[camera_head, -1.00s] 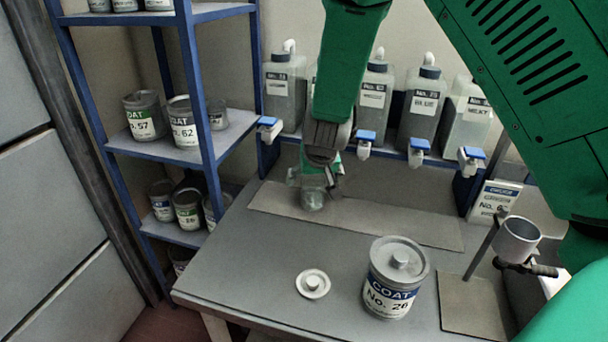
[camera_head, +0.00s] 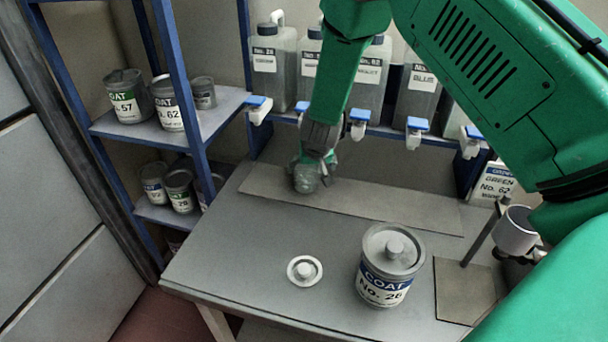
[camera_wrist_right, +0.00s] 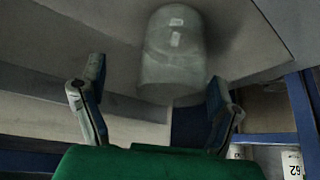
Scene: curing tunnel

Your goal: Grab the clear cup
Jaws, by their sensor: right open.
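The clear cup (camera_wrist_right: 172,60) shows in the right wrist view as a pale see-through vessel just beyond my fingertips. In the head view the cup (camera_head: 306,178) is at the left end of the long flat board on the table, at the tip of my right gripper (camera_head: 316,158), which partly hides it. In the wrist view my right gripper (camera_wrist_right: 155,95) is open, with a finger to each side of the cup's near end. I cannot tell whether they touch it. My left gripper is not in view.
A COAT No. 26 can (camera_head: 388,268) and a white round lid (camera_head: 305,270) stand on the table (camera_head: 250,250). A stand with a metal cup (camera_head: 514,232) is at right. Taps (camera_head: 258,105) line the back shelf under jugs. A blue rack (camera_head: 185,80) with cans is left.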

